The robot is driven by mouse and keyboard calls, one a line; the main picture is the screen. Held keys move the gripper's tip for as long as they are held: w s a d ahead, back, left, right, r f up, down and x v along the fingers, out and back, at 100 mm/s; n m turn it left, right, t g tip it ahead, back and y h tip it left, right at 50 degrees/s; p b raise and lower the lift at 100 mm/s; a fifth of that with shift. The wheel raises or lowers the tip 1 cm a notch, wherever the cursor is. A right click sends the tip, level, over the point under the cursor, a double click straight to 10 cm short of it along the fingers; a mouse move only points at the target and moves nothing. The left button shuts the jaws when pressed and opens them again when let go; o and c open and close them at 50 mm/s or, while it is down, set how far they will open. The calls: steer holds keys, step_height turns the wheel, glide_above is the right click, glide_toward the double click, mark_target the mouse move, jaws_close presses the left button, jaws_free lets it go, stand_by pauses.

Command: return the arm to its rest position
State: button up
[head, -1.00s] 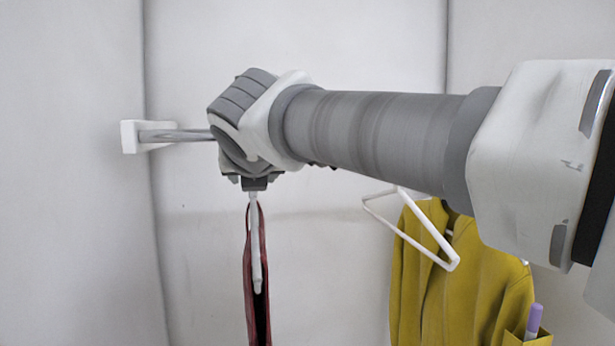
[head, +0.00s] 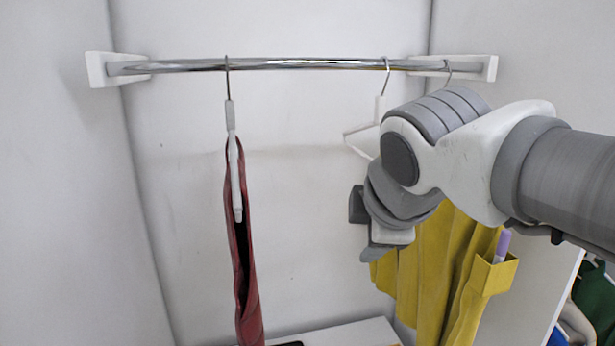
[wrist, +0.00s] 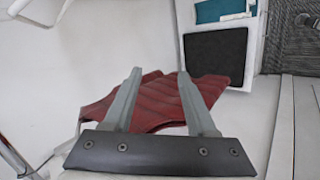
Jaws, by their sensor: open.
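My gripper (head: 362,228) is in the middle of the head view, right of the red garment (head: 247,260) and in front of the yellow one. In the wrist view my gripper (wrist: 159,74) has its two grey fingers spread apart with nothing held between them. The red garment also shows there beyond the fingers (wrist: 205,92). It hangs edge-on from a white hanger (head: 232,150), whose hook is over the chrome rail (head: 300,64). My arm comes in from the right.
The yellow garment (head: 437,270) with a purple-capped pen (head: 502,245) in its pocket hangs at right, partly behind my arm. An empty white hanger (head: 361,140) is on the rail. A white shelf (head: 345,338) lies below. Free room is left of the red garment.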

steer(key=s+d+f+m+g, duration=0.1)
steer(key=s+d+f+m, duration=0.1)
steer(key=s+f+m, duration=0.4)
steer(key=s+d+f+m+g, duration=0.2)
steer(key=s+f+m, duration=0.4)
steer(key=m, duration=0.5)
steer(key=shift+d+f, duration=0.4)
steer(key=shift+d, duration=0.45)
